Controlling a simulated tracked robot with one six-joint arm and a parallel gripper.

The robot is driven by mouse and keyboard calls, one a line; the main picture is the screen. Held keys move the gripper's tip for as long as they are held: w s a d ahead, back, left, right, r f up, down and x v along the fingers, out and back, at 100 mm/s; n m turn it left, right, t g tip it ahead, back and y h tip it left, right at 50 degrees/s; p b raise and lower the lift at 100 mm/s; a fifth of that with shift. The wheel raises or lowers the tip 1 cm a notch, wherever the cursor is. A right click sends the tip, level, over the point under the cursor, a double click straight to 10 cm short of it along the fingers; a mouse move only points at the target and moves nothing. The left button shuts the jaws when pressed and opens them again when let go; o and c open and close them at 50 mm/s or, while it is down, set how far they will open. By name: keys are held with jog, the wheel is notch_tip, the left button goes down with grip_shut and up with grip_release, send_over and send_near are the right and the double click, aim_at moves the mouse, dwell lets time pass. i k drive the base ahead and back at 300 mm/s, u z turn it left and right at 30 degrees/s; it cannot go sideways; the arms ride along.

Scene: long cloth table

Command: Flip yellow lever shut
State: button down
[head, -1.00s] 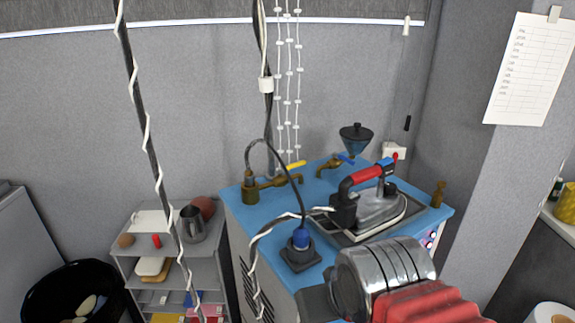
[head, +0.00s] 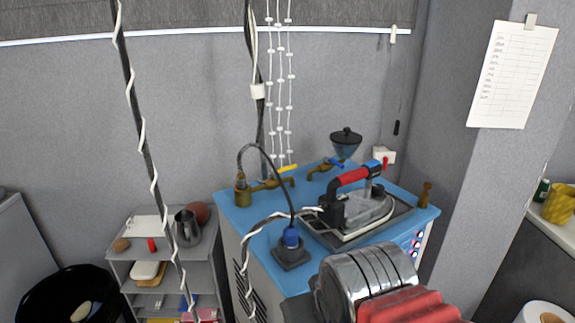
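The yellow lever (head: 288,168) is small and sits on top of a brass valve (head: 268,185) at the back left of the blue-topped machine (head: 228,208). It points to the right and slightly up, roughly along the brass pipe. My arm, a silver ribbed cylinder with a red part, reaches in from the bottom edge, well in front of and below the lever. My gripper's fingers do not show, so nothing held can be seen.
A black cable (head: 284,172) arches to a blue plug (head: 291,238) in front of the valve. A grey shelf (head: 135,258) stands left.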

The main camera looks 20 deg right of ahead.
aim_at(283, 170)
jog(key=u, duration=0.4)
jog(key=k, duration=0.5)
jog(key=u, duration=0.95)
jog(key=k, duration=0.8)
jog(key=u, duration=0.4)
jog(key=i, duration=1.2)
jog(key=z, duration=0.8)
jog(key=i, duration=0.9)
jog(key=z, duration=0.5)
